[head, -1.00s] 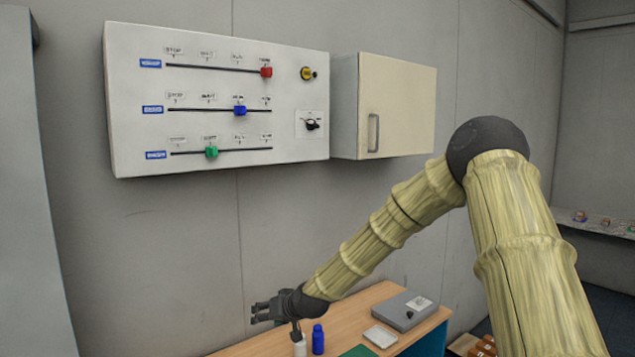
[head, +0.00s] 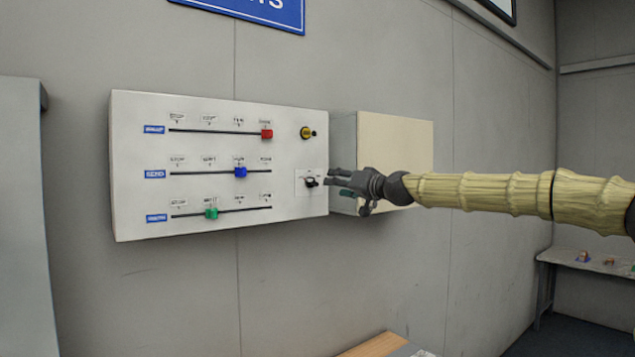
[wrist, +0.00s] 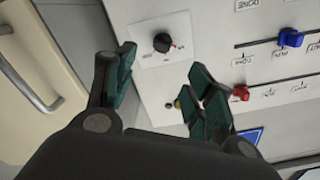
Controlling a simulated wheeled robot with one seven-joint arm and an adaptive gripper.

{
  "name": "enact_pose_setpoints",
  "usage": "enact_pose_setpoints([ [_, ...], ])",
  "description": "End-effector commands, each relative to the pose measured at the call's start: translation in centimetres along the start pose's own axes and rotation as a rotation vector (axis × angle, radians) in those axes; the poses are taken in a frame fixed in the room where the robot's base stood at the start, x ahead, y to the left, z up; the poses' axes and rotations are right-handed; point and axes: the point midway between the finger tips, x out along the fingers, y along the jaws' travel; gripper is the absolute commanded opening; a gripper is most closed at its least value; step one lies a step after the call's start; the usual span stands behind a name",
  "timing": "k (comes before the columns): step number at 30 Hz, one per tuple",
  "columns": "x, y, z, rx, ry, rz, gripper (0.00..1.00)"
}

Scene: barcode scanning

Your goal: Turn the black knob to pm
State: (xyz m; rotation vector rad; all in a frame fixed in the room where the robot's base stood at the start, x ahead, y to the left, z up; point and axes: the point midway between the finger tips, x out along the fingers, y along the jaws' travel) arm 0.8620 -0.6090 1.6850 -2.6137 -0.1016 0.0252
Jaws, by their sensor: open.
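The black knob (head: 311,182) sits on a small white plate at the lower right of the white wall panel (head: 140,215). It also shows in the wrist view (wrist: 162,43), with its plate around it; the small lettering on the plate is too small to read. My gripper (head: 332,178) is open and empty, just right of the knob in the head view. In the wrist view my fingers (wrist: 160,85) are spread, with the knob beyond the gap between them. I see no contact with the knob.
The panel also carries red (head: 267,134), blue (head: 240,172) and green (head: 211,213) sliders and a yellow button (head: 306,132). A cream cabinet (head: 395,140) is mounted right of the panel, behind my gripper; its handle (wrist: 28,75) shows in the wrist view. A wooden table (head: 375,347) lies below.

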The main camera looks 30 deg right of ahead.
Motion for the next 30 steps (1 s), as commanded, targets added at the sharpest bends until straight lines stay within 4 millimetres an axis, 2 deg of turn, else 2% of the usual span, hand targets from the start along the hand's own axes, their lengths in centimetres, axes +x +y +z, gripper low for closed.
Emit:
enact_pose_setpoints([
  [12, 1.2, 0.6, 0.5, -0.002, -0.003, 0.007, 0.54],
  [28, 2.7, 0.1, 0.6, -0.001, -0.002, -0.001, 0.54],
  [30, 3.4, -0.1, 0.1, 0.001, -0.003, 0.0, 0.54],
])
